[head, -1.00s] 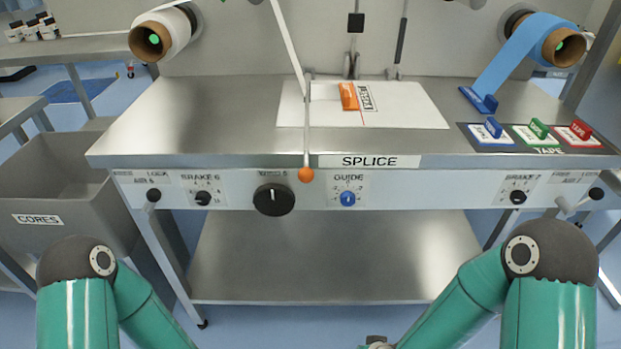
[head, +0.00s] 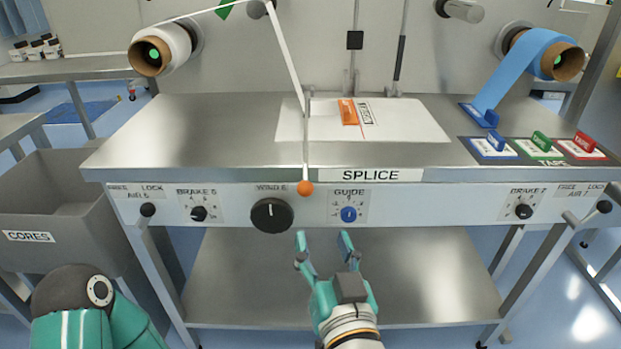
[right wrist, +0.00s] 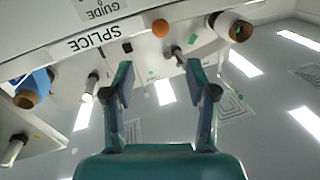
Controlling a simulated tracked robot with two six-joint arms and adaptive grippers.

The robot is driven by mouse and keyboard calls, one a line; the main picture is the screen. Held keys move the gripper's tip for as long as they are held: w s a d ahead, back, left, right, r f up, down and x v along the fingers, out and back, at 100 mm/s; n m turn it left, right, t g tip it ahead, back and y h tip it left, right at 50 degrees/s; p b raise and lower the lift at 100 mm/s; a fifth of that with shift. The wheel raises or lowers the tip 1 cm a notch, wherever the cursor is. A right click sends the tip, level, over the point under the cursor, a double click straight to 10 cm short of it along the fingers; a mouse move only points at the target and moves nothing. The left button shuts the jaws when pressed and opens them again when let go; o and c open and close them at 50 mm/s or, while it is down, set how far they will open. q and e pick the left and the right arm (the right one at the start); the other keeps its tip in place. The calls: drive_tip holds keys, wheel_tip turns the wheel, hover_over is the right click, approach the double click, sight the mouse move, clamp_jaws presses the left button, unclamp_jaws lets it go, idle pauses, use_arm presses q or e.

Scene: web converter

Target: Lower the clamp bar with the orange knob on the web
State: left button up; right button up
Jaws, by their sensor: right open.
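The orange knob (head: 305,188) is at the near end of the thin grey clamp bar (head: 306,140), and appears in front of the table's front edge. The bar's exact tilt is hard to tell. The white web (head: 288,55) slants down from a roller towards the bar's far end. My right gripper (head: 322,240) is open and empty, below and slightly right of the knob, apart from it. In the right wrist view the knob (right wrist: 160,28) appears beyond the open fingertips (right wrist: 159,80), roughly between them. My left gripper is out of view.
The white splice board (head: 415,122) carries an orange block (head: 348,112). The front panel has a large black dial (head: 272,215) and a blue guide knob (head: 349,214) near my right gripper. Tape holders stand at the right. A lower shelf (head: 240,280) lies beneath.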

drive_tip(key=p, duration=0.3)
approach(307, 194)
drive_tip(key=w, duration=0.1)
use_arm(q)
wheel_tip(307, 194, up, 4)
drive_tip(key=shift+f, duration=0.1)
use_arm(e)
drive_tip(key=w, duration=0.3)
drive_tip(key=w+a, duration=0.1)
drive_tip(key=w, duration=0.3)
drive_tip(key=w+a, duration=0.1)
drive_tip(key=w, duration=0.2)
drive_tip(key=shift+w+a, duration=0.1)
drive_tip(key=shift+w, duration=0.1)
clamp_jaws()
